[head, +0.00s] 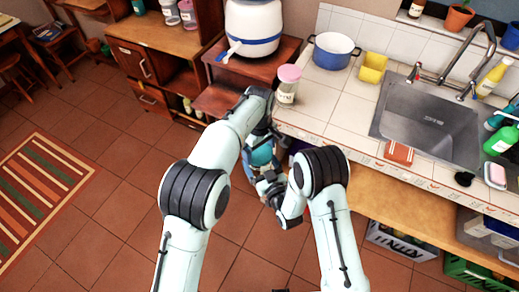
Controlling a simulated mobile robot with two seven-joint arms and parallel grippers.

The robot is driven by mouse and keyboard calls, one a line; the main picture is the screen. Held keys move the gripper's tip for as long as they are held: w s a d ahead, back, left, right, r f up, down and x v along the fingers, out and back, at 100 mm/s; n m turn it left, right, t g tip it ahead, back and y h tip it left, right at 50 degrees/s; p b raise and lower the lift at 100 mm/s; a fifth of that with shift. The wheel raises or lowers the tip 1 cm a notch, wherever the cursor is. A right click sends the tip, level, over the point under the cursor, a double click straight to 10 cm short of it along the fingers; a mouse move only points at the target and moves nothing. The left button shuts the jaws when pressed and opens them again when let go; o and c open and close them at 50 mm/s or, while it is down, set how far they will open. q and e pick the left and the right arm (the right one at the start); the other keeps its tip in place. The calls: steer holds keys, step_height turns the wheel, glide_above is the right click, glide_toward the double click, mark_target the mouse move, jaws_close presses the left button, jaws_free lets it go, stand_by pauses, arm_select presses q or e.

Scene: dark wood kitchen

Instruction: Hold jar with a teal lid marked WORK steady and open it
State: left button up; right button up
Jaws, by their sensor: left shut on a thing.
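A teal round shape (261,154), which looks like the lid of the jar, shows between my two arms in front of the counter's left end. Its WORK marking cannot be read, and most of the jar is hidden by my arms. My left gripper (260,137) reaches down from above and behind and is shut on the jar, held over the floor. My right gripper (268,186) is close below and in front of the teal shape. Its fingers are too small and covered to tell whether they are open or touch the jar.
A pink-lidded jar (287,84) stands at the counter's left corner near my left arm. A blue pot (333,52), a yellow container (373,68) and the sink (430,122) are further right.

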mark_target(259, 153)
arm_select(q)
steer(key=shift+r, duration=2)
